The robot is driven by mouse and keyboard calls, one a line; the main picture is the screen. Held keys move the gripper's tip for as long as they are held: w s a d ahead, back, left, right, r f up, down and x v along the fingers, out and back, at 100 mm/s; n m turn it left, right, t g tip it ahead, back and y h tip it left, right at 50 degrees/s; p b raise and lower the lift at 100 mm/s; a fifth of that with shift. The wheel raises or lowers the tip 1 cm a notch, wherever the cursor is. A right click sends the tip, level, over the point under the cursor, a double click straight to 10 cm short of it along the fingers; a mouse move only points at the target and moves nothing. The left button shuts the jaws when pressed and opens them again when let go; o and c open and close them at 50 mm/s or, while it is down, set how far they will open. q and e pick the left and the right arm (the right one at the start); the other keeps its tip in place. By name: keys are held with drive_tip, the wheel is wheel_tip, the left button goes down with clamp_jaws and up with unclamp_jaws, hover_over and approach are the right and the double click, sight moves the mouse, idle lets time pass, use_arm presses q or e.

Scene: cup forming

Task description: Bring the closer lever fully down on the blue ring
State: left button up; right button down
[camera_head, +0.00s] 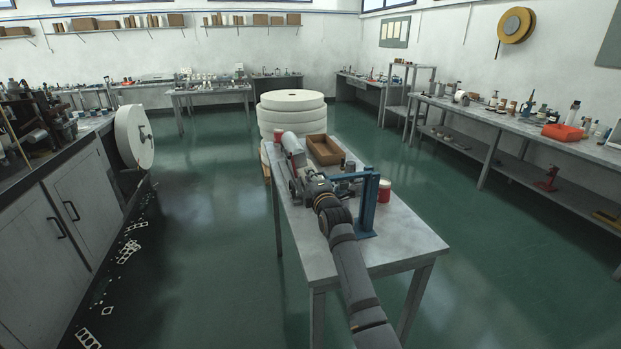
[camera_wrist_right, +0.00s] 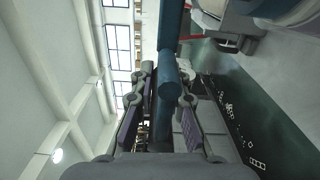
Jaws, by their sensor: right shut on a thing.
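The closer (camera_head: 369,205) is a blue upright frame on the front half of the narrow table. My right gripper (camera_head: 303,186) is just left of it, above the table, with the arm reaching in from the bottom. In the right wrist view my right gripper (camera_wrist_right: 163,88) has its fingers on both sides of a dark blue bar, which looks like the closer's lever (camera_wrist_right: 170,28). The gripper is shut on it. The lever's lower end and the blue ring cannot be made out; the arm and gripper hide part of the closer. My left gripper is out of view.
A red cup-like container (camera_head: 384,191) stands right of the closer. A brown tray (camera_head: 325,150) and a light cylinder (camera_head: 293,147) are farther back on the table (camera_head: 405,243). A stack of white rolls (camera_head: 292,108) stands behind. The table's front right corner is bare.

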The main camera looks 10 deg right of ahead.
drive_tip(key=c, duration=1.3)
unclamp_jaws()
drive_tip(key=shift+c, duration=0.2)
drive_tip(key=s, duration=1.2)
drive_tip(key=shift+d, duration=0.25)
